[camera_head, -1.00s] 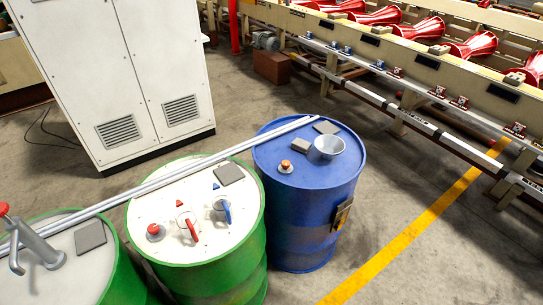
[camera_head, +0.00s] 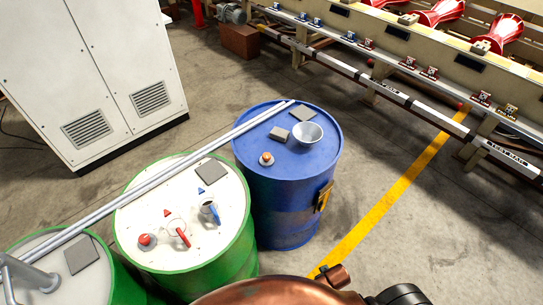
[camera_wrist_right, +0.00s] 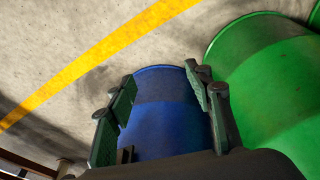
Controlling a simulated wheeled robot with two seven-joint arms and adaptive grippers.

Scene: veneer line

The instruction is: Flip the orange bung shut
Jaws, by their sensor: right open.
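The bung is not visible in that view. In the head view, copper-coloured parts of my own arm enter at the bottom, below the blue drum. My left gripper is not in view.
The funnel (camera_head: 307,134) and grey pads share the blue lid. Long pale rods (camera_head: 165,175) cross the drum tops. The green drum (camera_head: 240,255) beside it carries a red bung (camera_head: 147,241) and red and blue valves (camera_head: 209,209). Open floor lies right of the blue drum.

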